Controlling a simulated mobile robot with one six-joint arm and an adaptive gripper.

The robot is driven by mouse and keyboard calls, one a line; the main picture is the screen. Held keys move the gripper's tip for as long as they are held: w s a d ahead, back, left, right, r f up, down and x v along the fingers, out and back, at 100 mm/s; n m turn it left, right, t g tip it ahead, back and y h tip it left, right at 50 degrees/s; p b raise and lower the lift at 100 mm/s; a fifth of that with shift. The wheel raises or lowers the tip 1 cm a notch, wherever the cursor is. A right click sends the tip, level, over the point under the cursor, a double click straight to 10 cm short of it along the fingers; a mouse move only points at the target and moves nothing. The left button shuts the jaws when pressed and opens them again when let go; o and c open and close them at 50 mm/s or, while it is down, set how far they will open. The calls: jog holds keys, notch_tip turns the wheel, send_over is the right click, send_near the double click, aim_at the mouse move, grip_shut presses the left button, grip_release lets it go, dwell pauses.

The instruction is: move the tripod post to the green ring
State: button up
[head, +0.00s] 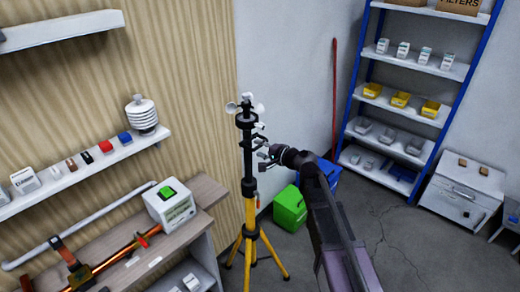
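The tripod post (249,212) stands upright near the centre of the head view. It has yellow splayed legs, a yellow lower section, a dark upper pole and small sensor cups at its top. My gripper (262,155) is just right of the dark upper pole, with its fingers pointing left toward it. The fingers look spread apart, with nothing clearly held between them. Whether they touch the pole I cannot tell. No green ring shows in this view.
A green bin (290,209) and a blue bin (327,172) stand on the floor behind my arm. A workbench (207,190) with a white-and-green box (169,204) is close left of the tripod. A blue-framed shelf (461,95) and white cabinet (462,194) stand right. Grey floor is clear between.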

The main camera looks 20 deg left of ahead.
jog(key=b, duration=1)
send_near(251, 169)
jog(key=shift+x, duration=2.65)
jog(key=f+p+v, duration=0.1)
jog(key=p+v, duration=0.2)
jog(key=v, duration=1.1)
jog(key=shift+s+d+n+h, duration=0.2)
jog(key=shift+d+n+h, duration=0.1)
jog(key=shift+d, duration=0.15)
jog(key=shift+w+d+r, duration=0.15)
jog(key=shift+d, duration=0.05)
